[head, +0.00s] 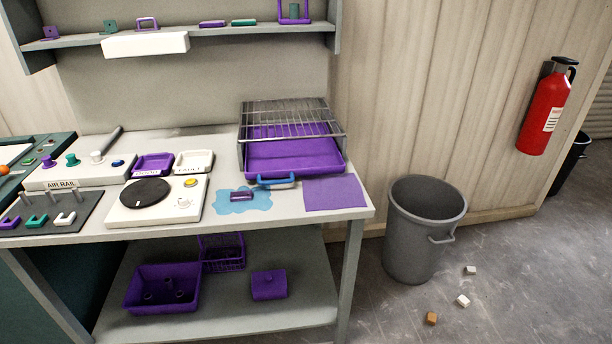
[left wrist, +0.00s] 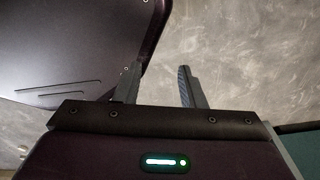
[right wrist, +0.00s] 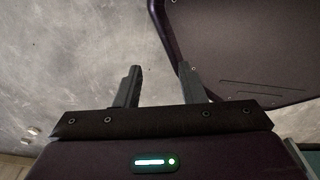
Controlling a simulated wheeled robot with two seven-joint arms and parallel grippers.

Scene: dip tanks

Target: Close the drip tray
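The drip tray (head: 292,155) is a purple tray under a wire rack (head: 290,118) at the right of the bench. It sits in a grey metal frame, and its front, with a blue handle (head: 276,181), sticks out a little towards me. My left gripper (left wrist: 158,88) is open and empty in the left wrist view, above the grey floor. My right gripper (right wrist: 168,88) is open and empty in the right wrist view, also above the floor. Neither gripper shows in the head view, so both are away from the tray.
A purple mat (head: 335,192) and a blue patch with a small purple block (head: 242,195) lie in front of the tray. A white unit with a black disc (head: 146,191) stands to the left. A grey bin (head: 424,230) stands right of the bench (head: 200,228). Small blocks lie on the floor.

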